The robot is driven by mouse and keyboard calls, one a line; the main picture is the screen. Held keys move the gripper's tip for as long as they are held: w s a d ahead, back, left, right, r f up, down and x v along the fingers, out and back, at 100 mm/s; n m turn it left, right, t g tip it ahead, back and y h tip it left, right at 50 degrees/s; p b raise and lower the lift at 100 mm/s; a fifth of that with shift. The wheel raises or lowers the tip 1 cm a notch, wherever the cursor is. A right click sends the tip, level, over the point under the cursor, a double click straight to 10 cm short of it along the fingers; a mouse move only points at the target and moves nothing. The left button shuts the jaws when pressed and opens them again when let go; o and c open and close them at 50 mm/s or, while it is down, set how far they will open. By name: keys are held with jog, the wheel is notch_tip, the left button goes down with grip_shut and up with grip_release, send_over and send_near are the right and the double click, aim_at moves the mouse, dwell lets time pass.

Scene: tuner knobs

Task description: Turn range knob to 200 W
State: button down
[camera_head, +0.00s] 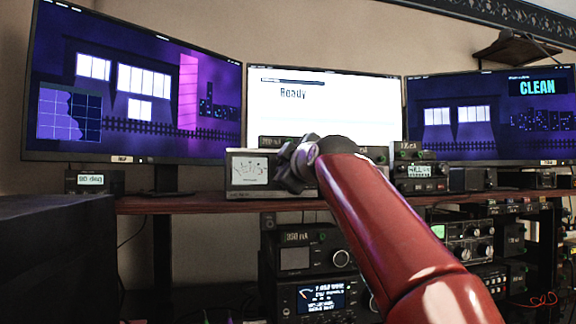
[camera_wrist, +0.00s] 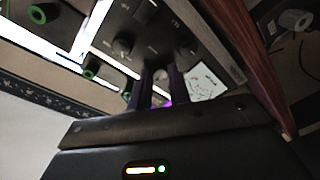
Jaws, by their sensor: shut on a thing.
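The tuner (camera_head: 242,188) stands on the desk shelf below the middle monitor. Its meter window (camera_head: 250,169) shows at the left of its front; it also shows in the wrist view (camera_wrist: 203,84). My gripper (camera_head: 297,163) is at the front panel just right of the meter and hides the panel behind it. In the wrist view my gripper's (camera_wrist: 161,76) two fingers are shut on a knob beside the meter, mostly hidden between them. Another round knob (camera_wrist: 122,47) shows on the same panel, clear of the fingers. I cannot read the range setting.
Three monitors stand behind, the middle one (camera_head: 325,100) reading "Ready". A small radio unit (camera_head: 421,172) stands right of the tuner. A wooden shelf edge (camera_head: 210,203) runs under it, with more radio gear (camera_head: 320,298) below. The shelf's left is fairly clear.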

jog(key=shift+f+m, duration=0.1)
jog(key=shift+m, duration=0.2)
jog(key=shift+a+f+m+t+p, duration=0.1)
jog(key=shift+m+t+p, duration=0.25)
jog(key=shift+m, duration=3.25)
jog(key=c, duration=1.3)
grip_release()
